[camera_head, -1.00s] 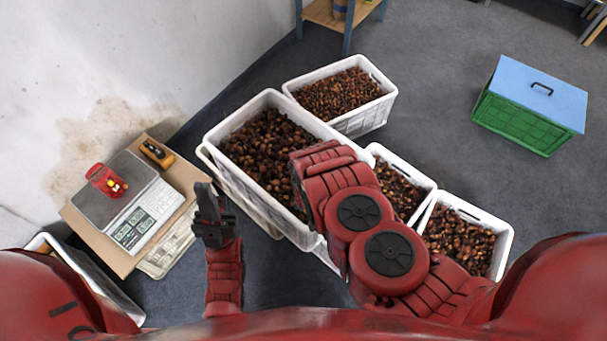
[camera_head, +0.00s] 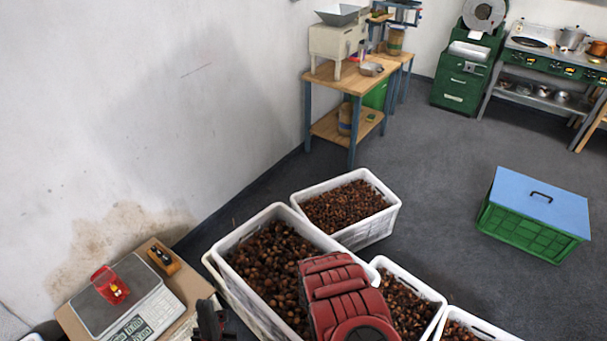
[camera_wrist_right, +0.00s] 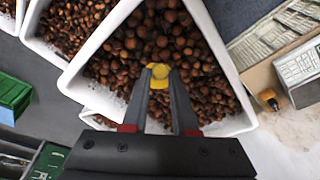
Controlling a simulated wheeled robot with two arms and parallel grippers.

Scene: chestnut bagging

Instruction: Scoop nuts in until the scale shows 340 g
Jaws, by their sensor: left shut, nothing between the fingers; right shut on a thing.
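The scale (camera_head: 137,311) sits on a board at lower left, its digits too small to read surely. A red bag (camera_head: 110,286) with something yellow in it stands on the pan. A large white crate (camera_head: 228,243) of chestnuts (camera_head: 268,262) is right of the scale. My left gripper (camera_head: 208,318) is shut and empty between the scale and that crate. In the right wrist view, my right gripper (camera_wrist_right: 161,72) is shut on a yellow thing (camera_wrist_right: 160,78), perhaps a scoop handle, over chestnuts in a white crate (camera_wrist_right: 88,62). In the head view, my right arm hides that gripper.
A smaller white crate (camera_head: 378,222) of nuts stands behind, and more nut crates (camera_head: 425,288) stand at right. A green crate with a blue lid (camera_head: 541,203) is on the floor. A workbench (camera_head: 352,82) is at the back.

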